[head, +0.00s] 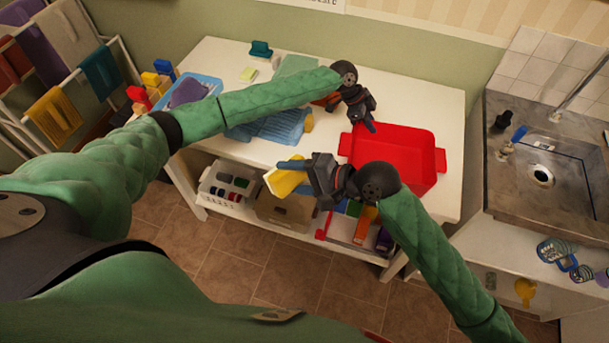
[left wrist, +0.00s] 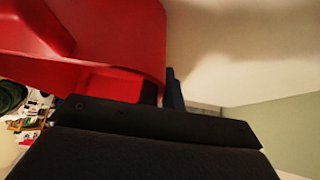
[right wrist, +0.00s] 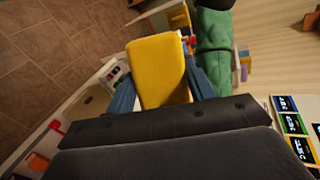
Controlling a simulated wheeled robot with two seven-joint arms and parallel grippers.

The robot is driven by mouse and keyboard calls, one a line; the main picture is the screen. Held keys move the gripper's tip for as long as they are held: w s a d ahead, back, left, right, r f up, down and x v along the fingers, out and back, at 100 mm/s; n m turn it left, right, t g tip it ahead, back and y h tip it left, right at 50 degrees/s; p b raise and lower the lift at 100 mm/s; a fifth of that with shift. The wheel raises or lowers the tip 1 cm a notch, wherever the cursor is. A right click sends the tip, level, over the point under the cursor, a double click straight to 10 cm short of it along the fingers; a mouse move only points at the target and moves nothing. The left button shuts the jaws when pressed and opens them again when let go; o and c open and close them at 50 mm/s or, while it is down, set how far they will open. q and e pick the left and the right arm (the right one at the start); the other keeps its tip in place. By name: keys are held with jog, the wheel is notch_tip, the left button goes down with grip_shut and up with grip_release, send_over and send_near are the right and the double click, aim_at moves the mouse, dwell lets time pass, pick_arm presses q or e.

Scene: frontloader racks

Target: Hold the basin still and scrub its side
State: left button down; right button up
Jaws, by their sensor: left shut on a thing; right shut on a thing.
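The red basin (head: 412,150) stands on the white table's right part. My left gripper (head: 371,127) is shut on the basin's rim at its far left corner; the wall (left wrist: 120,60) runs between the fingers in the left wrist view. My right gripper (head: 290,173) is shut on a yellow sponge (head: 284,181), which also fills the gap between the blue fingers in the right wrist view (right wrist: 160,70). The sponge is held near the table's front edge, left of the basin and apart from it. My right wrist hides the basin's near left corner.
A blue mat (head: 268,130) and a blue tray (head: 205,86) lie left on the white table (head: 450,110). A grey bin (head: 228,182) and other containers sit on the shelf below. A metal sink (head: 555,165) is at the right, a drying rack (head: 95,60) at the left.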

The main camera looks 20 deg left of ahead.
aim_at(285, 183)
jog(key=s+a+n+g+h, duration=0.1)
jog(key=a+g+h, duration=0.1)
jog(key=shift+s+r+n+g, duration=0.15)
jog(key=shift+s+n+g, duration=0.2)
jog(key=shift+n+g, duration=0.05)
jog(key=shift+s+a+f+n+g+h, duration=0.15)
jog(key=shift+s+n+g+h, duration=0.1)
jog(key=shift+s+g+h, duration=0.15)
jog(key=shift+s+a+f+n+g+h, duration=0.1)
jog(key=shift+s+f+n+g+h, duration=0.15)
jog(key=shift+h, duration=0.25)
jog(key=d+f+n+g+h, duration=0.1)
jog(key=d+f+n+h, duration=0.1)
jog(key=d+f+h, duration=0.5)
pick_arm(q)
jog(key=shift+f, duration=0.1)
pick_arm(e)
jog(key=w+d+f+m+h, duration=0.1)
jog(key=w+d, duration=0.2)
jog(key=d, duration=0.5)
jog(key=w+d+f+m+h, duration=0.1)
jog(key=w+d, duration=0.3)
jog(key=d, duration=0.4)
jog(key=shift+w+d+f+m+h, duration=0.2)
jog(key=shift+f+m+h, duration=0.2)
jog(key=shift+f, duration=0.1)
jog(key=shift+t, duration=0.25)
